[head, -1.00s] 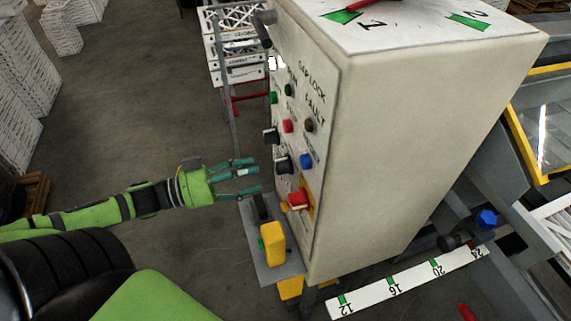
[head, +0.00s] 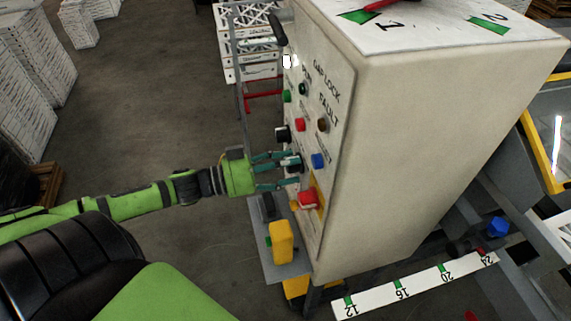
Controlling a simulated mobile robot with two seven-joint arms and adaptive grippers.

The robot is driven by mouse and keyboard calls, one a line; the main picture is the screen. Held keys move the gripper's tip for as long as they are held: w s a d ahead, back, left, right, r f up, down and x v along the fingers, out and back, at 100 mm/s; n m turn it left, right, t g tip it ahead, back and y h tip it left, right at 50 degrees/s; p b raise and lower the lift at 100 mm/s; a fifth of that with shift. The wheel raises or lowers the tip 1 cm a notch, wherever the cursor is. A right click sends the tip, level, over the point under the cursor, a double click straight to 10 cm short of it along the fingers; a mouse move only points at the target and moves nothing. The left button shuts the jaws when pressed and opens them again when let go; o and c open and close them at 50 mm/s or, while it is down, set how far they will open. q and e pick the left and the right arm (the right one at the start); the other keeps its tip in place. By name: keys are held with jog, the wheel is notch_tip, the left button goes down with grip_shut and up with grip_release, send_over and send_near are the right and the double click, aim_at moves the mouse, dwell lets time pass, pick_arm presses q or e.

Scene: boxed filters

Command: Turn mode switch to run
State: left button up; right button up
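A pale control cabinet (head: 420,140) stands in the middle, its panel (head: 325,100) facing left and seen at a steep angle. Two black knobs stick out of the panel, an upper knob (head: 283,134) and a lower knob (head: 293,164). I cannot read which one is the mode switch or where it points. My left gripper (head: 292,168) is at the panel with its fingers spread apart around the lower knob, partly hiding it. I cannot tell whether they touch it. My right gripper is not in view.
A red button (head: 307,199) on a yellow plate sits just below the fingers, and a blue button (head: 318,161) to their right. A grey shelf (head: 275,265) with a yellow block (head: 281,242) juts out below. The floor left of the cabinet is open.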

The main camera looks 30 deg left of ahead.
pick_arm(q)
jog(key=c, duration=0.7)
jog(key=shift+c, duration=0.3)
jog(key=shift+m, duration=0.5)
jog(key=shift+m+p, duration=1.45)
jog(key=shift+m, duration=2.55)
